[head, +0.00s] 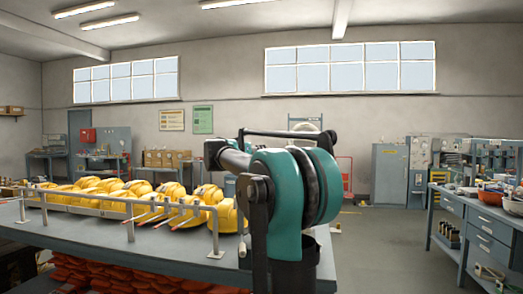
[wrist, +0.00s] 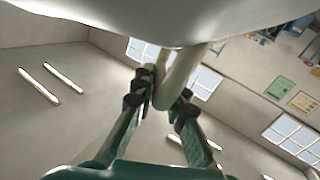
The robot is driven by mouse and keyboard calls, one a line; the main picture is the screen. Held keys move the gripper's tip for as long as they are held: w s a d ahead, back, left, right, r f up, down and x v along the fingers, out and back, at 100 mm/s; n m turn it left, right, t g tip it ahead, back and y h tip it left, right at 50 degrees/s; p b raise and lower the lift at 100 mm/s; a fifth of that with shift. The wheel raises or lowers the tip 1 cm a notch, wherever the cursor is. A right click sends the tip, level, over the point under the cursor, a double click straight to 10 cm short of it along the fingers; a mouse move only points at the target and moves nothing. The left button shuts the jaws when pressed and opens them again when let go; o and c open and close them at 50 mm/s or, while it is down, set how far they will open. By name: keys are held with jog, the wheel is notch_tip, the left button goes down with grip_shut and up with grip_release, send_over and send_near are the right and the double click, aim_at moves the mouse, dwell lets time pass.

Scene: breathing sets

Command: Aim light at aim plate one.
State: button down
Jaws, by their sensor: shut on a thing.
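In the wrist view, my gripper (wrist: 161,100) has its two dark-tipped fingers closed around a pale curved handle (wrist: 180,80). The handle runs up toward a large white rounded body (wrist: 150,14) that fills the top of the view. This body may be the light; only its near edge shows, and its lit face is hidden. In the head view, my own teal and black arm stands in the middle, and I cannot make out the gripper or the light there. I cannot pick out aim plate one in either view.
A workbench (head: 480,232) with bowls and tools is at the right. A grey cabinet (head: 390,172) stands at the back. Floor between them is open.

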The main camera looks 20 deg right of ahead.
jog(key=w+a, duration=0.1)
jog(key=w, duration=0.2)
jog(key=shift+a+f+n, duration=0.4)
jog(key=shift+s, duration=0.1)
jog(key=c, duration=1.5)
grip_release()
jog(key=shift+c, duration=0.2)
jog(key=v, duration=1.2)
